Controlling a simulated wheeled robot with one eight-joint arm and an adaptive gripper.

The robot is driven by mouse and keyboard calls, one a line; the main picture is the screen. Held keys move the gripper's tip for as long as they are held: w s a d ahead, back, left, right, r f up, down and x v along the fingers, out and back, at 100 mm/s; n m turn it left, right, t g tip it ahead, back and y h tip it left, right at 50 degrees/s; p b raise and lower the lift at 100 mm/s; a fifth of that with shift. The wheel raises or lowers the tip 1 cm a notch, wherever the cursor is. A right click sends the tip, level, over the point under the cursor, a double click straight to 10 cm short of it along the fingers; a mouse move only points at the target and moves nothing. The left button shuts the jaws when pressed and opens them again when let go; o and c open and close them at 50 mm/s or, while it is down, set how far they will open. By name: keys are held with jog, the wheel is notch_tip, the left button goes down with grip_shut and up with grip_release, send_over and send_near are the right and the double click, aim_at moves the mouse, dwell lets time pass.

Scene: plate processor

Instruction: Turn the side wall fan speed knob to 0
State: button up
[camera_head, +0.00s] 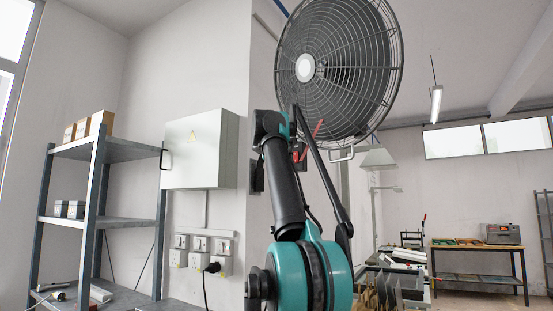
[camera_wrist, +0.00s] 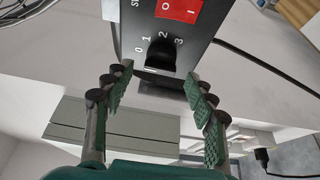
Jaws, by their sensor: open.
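The black fan speed knob (camera_wrist: 161,54) sits on a dark control box (camera_wrist: 136,20) in the wrist view, with white marks 0, 1, 2 and 3 around it. I cannot tell which mark it points to. A red switch (camera_wrist: 180,12) is on the same face. My gripper (camera_wrist: 159,76) is open, with one green padded finger on each side of the knob and a gap to both. In the head view the large round wall fan (camera_head: 345,75) stands above my arm; the knob and the fingers cannot be made out there.
A grey-white cabinet (camera_head: 200,150) and sockets with a black plug (camera_head: 212,267) are on the wall left of my arm. A metal shelf (camera_head: 120,150) holds small boxes. A black cable (camera_wrist: 262,62) runs right of the control box. A workbench (camera_head: 478,247) stands far right.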

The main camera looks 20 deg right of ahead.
jog(key=v, duration=0.9)
dwell(0.3)
